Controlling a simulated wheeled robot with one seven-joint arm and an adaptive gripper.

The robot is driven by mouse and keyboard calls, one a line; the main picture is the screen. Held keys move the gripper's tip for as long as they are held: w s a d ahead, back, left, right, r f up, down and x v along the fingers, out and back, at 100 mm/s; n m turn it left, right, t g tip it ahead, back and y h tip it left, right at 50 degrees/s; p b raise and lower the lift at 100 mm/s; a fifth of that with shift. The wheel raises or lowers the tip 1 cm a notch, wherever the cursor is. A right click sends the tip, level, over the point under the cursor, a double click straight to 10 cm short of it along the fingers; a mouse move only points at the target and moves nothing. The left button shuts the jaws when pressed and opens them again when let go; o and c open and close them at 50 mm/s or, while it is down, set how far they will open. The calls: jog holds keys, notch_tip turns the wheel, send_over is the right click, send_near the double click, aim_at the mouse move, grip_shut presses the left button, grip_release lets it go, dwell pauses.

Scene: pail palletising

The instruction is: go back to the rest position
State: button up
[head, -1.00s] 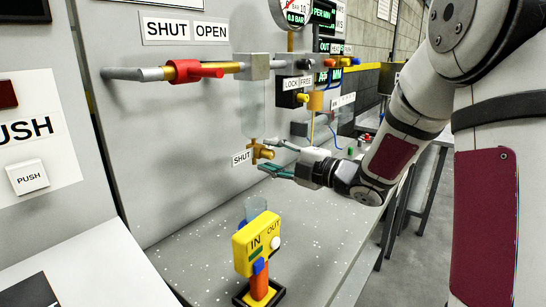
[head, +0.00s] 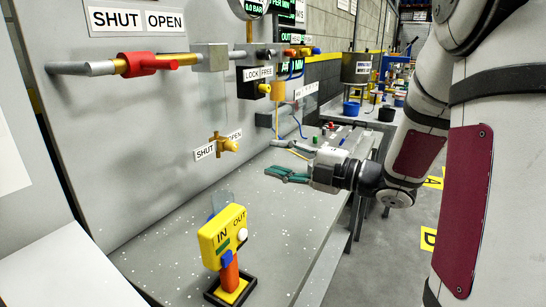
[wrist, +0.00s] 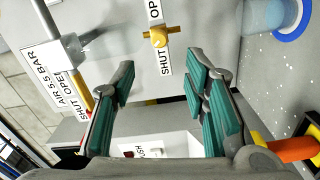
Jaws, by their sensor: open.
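My gripper (head: 290,162) is open and empty in the head view, above the grey bench and to the right of the small yellow valve (head: 226,144) on the panel.
A yellow IN/OUT device (head: 224,237) stands on the bench (head: 185,258) front. A red-handled valve (head: 148,64) is on the pipe above.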

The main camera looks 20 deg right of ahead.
dwell(0.4)
notch_tip(320, 180, up, 5)
jog(key=w+d+m+h+p, duration=0.2)
jog(key=d+m+h+p, duration=0.1)
jog(key=m+h, duration=0.35)
jog(key=s+d+r+m+g+h+p, duration=0.2)
jog(key=s+r+m+h+p, duration=0.1)
jog(key=s+m+h, duration=0.45)
jog(key=s+a+f+m+g+y+p, duration=0.1)
jog(key=s+a+m+g, duration=0.3)
jog(key=s, duration=0.8)
jog(key=s+a+f+m+g+y+p, duration=0.1)
jog(key=s+a+m+g, duration=0.3)
jog(key=s+a, duration=0.4)
jog(key=s+m+y+p, duration=0.1)
jog(key=s, duration=0.4)
jog(key=shift+s+f+p, duration=0.15)
jog(key=shift+s+p, duration=0.05)
jog(key=shift+p, duration=0.1)
